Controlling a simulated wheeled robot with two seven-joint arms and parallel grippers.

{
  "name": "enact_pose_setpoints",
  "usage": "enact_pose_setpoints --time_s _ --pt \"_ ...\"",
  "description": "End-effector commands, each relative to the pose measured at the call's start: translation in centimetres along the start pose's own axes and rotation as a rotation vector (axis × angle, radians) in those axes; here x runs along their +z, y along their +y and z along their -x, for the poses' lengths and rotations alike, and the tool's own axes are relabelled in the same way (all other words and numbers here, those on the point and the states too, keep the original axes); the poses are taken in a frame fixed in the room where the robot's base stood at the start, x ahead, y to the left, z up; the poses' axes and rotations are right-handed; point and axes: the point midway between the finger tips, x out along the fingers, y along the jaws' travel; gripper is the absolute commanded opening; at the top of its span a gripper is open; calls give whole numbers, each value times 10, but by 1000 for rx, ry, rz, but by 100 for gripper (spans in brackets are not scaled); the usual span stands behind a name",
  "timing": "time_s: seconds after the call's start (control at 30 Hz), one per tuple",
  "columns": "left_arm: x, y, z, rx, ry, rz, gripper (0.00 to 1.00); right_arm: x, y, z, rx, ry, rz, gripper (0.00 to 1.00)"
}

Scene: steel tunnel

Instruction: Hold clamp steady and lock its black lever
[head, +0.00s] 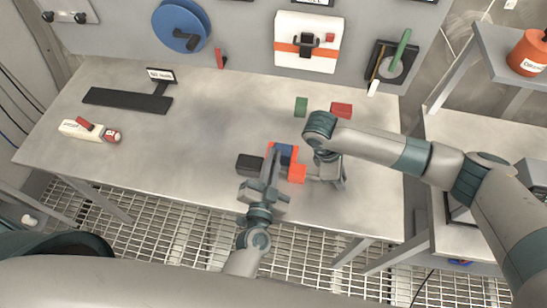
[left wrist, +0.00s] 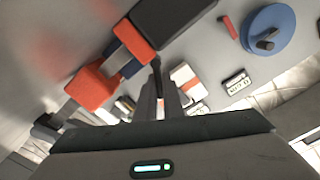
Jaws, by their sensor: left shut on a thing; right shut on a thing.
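The orange clamp (head: 297,173) with a blue part (head: 286,151) lies near the front middle of the table. A dark block (head: 250,164) is at its left end. My left gripper (head: 270,154) is shut on the clamp; its fingers obscure part of it. In the left wrist view, the fingers (left wrist: 157,72) meet the clamp (left wrist: 91,88) beside the dark block (left wrist: 172,20). My right gripper (head: 318,178) is shut at the clamp's right end, where the black lever would be; the lever itself is hidden by the gripper, so its angle cannot be told.
A green block (head: 301,106) and a red block (head: 341,110) lie behind the clamp. A black stand (head: 128,101) and a white tool (head: 88,131) lie at left. A blue reel (head: 181,25) hangs on the back panel. The table's left middle is free.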

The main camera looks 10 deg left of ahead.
Motion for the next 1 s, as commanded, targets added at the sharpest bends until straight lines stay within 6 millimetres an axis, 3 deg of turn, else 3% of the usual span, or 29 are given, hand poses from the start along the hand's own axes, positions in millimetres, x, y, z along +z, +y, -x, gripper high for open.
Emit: enact_pose_setpoints --time_s 0.27,1.0 --pt "1 -6 1 1 -1 172 0 0 0 0 1 1 -1 0" --pt "14 -28 0 2 -2 858 0 0 0 0 1 1 -1 0"
